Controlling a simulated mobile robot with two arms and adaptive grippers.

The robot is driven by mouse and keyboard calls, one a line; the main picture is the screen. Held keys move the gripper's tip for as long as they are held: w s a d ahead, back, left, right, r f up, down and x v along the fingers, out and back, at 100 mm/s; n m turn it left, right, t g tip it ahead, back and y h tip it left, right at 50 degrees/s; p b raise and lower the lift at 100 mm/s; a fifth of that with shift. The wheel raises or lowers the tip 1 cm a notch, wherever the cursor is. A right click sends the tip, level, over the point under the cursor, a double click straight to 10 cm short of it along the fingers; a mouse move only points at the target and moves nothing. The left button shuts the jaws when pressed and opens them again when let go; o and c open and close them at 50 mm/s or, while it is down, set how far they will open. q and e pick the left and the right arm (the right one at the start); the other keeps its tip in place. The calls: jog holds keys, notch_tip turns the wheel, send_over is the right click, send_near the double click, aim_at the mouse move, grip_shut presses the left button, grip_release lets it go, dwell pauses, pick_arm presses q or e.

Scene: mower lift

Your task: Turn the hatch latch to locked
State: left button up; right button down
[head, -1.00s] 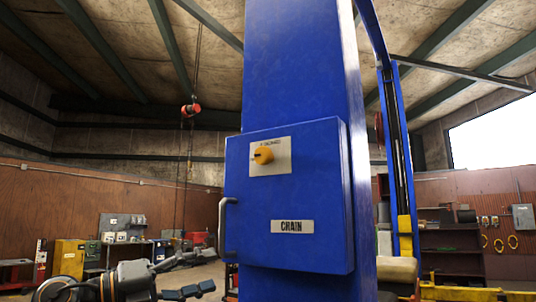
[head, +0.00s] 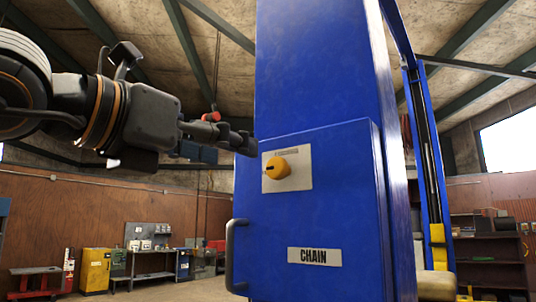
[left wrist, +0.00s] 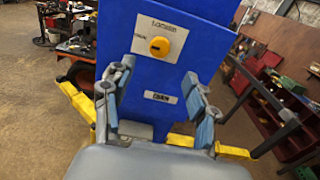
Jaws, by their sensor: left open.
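The hatch latch is a round yellow knob (head: 277,168) on a pale plate (head: 302,168), high on the blue hatch (head: 330,222) labelled CHAIN. In the left wrist view the knob (left wrist: 159,46) lies beyond and between the fingers, with "LOCKED" printed above it and a smaller word at its left. Which way the knob points is too small to tell surely. My left gripper (head: 243,141) is open and empty, up and left of the knob in the head view. In the left wrist view its two fingers (left wrist: 163,100) are spread apart, clear of the knob. My right gripper is out of view.
A grey bar handle (head: 232,256) sticks out at the hatch's left edge. The hatch is on a tall blue column (head: 318,70). Yellow lift parts (left wrist: 240,152) lie low by the column. A yellow cabinet (head: 95,270) and benches stand far back left, with open floor before them.

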aim_at(274, 165)
pick_arm(q)
jog(key=p+x, duration=0.3)
jog(key=x, duration=0.5)
jog(key=shift+w+d+r, duration=0.1)
jog(key=shift+w+d, duration=0.15)
jog(key=shift+w, duration=0.05)
jog(key=shift+w+d+p, duration=0.4)
jog(key=shift+w+p, duration=0.1)
jog(key=shift+w, duration=0.05)
jog(key=shift+c, duration=0.4)
jog(key=c, duration=1.1)
